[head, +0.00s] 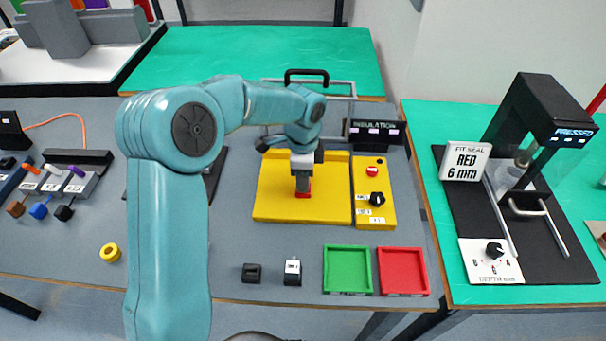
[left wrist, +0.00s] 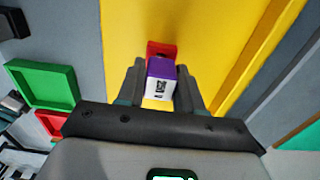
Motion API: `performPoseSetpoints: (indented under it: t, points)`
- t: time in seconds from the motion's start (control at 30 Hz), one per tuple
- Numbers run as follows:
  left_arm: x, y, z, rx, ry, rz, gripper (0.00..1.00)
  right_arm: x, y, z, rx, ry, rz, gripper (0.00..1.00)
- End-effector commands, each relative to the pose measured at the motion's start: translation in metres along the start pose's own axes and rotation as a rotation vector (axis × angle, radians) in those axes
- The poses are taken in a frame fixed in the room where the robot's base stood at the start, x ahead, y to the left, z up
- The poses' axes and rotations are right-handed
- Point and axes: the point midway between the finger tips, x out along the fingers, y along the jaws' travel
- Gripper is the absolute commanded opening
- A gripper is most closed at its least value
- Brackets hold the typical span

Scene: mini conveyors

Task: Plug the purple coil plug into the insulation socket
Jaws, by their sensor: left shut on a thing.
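My left gripper (head: 303,184) is shut on the purple coil plug (left wrist: 160,70), which has a white label with dark print. The plug shows between the two fingers in the left wrist view; in the head view the fingers hide it. The red insulation socket (head: 303,194) is on the yellow board (head: 272,208), directly at the fingertips. It also shows in the left wrist view (left wrist: 161,48), right beside the plug's far end. I cannot tell whether the plug is seated in the socket or just above it. My right gripper is not in view.
An INSULATION sign (head: 373,130) stands behind the board. A panel with a black knob (head: 377,198) is at its right. A green tray (head: 347,291), a red tray (head: 427,280) and two small blocks (head: 252,273) lie in front. A yellow ring (head: 110,252) is left of my arm.

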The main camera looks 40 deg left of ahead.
Motion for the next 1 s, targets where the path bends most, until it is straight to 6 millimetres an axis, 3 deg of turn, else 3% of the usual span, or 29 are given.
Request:
performPoseSetpoints:
  t: [0.43, 0.47, 0.53, 0.57, 0.87, 1.0]
  points:
    - [0.012, 0.000, 0.000, 0.000, -0.001, 0.001, 0.06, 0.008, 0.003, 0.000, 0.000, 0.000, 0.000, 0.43]
    - [0.012, 0.000, 0.000, 0.000, 0.000, 0.001, 0.39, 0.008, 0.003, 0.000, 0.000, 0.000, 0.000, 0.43]
    - [0.011, 0.000, 0.000, 0.000, 0.000, 0.001, 0.62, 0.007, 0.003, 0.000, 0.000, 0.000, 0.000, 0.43]
    - [0.011, 0.000, 0.000, 0.000, 0.000, 0.001, 0.66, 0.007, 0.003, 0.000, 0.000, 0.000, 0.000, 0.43]
    - [0.009, 0.000, 0.000, 0.000, 0.000, 0.000, 0.66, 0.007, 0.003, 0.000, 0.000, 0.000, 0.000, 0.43]
    - [-0.006, -0.001, 0.000, 0.000, 0.000, -0.003, 0.66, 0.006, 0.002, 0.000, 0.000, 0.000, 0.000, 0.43]
